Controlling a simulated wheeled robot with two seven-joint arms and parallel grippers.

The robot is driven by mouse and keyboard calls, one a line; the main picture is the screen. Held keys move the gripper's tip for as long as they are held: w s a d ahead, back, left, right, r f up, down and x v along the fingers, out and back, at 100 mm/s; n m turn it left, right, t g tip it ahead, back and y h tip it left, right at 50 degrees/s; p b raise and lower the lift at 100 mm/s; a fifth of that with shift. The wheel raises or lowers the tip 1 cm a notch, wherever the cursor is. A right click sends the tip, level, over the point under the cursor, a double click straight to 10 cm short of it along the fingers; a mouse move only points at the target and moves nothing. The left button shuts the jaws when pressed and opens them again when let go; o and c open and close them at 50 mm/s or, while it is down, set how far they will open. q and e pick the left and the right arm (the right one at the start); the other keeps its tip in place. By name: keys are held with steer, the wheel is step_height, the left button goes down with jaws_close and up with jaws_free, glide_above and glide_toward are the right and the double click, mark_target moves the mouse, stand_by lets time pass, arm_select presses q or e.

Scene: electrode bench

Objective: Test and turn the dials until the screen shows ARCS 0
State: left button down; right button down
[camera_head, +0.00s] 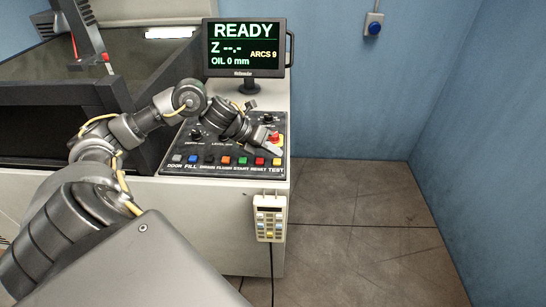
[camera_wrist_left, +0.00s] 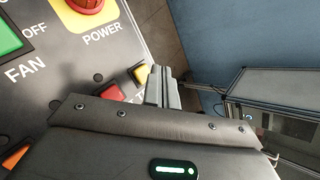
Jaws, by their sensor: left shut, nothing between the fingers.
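The screen (camera_head: 244,47) at the back of the console reads READY, Z --.-, OIL 0 mm and ARCS 9. Below it is the dark sloped control panel (camera_head: 185,150) with black dials; one dial (camera_head: 196,134) shows at its left, and my arm hides part of the dial area. My left gripper (camera_head: 274,149) is shut and empty over the panel's right side, near the yellow TEST button (camera_head: 277,162). In the left wrist view the closed fingers (camera_wrist_left: 165,84) are beside the yellow button (camera_wrist_left: 138,74); contact cannot be told. My right gripper is out of view.
A red power button (camera_head: 275,138) on yellow is close to the gripper. Several coloured buttons line the panel's front edge, including a red one (camera_head: 260,162). A keypad pendant (camera_head: 270,218) hangs on the cabinet front. A dark tank (camera_head: 60,125) is at left; the floor at right is clear.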

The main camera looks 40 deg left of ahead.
mark_target(273, 164)
arm_select(q)
step_height(273, 164, up, 6)
steer(key=p, duration=0.4)
stand_by(0.4)
stand_by(0.7)
steer(key=shift+f, duration=0.1)
